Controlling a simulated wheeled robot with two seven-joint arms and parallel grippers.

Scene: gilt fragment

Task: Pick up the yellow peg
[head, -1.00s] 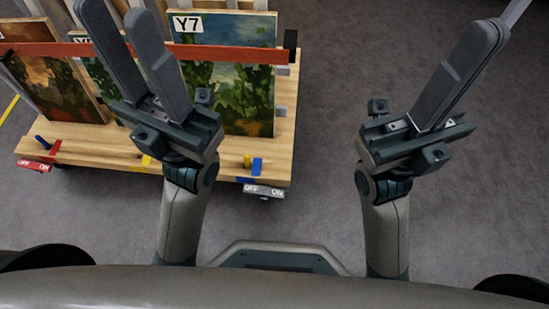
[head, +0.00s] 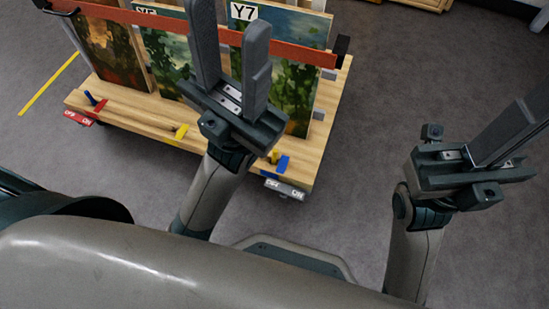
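The yellow peg (head: 274,156) is small and stands at the front right of a wooden cart (head: 135,112), beside a blue block (head: 283,164). My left gripper (head: 231,35) is open and empty. Its fingers point up the picture, overlapping the paintings, and its palm lies just above and left of the peg in the picture. My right gripper (head: 538,105) looks shut and empty, over the floor at the right, well away from the peg. Its fingertips are cut off by the picture edge.
The cart carries several upright paintings, one labelled Y7 (head: 305,70), behind a red bar (head: 300,53). A blue peg (head: 90,98) by a red block (head: 98,107) and a yellow block (head: 181,131) sit along its front edge. Grey floor (head: 410,70) is clear at right.

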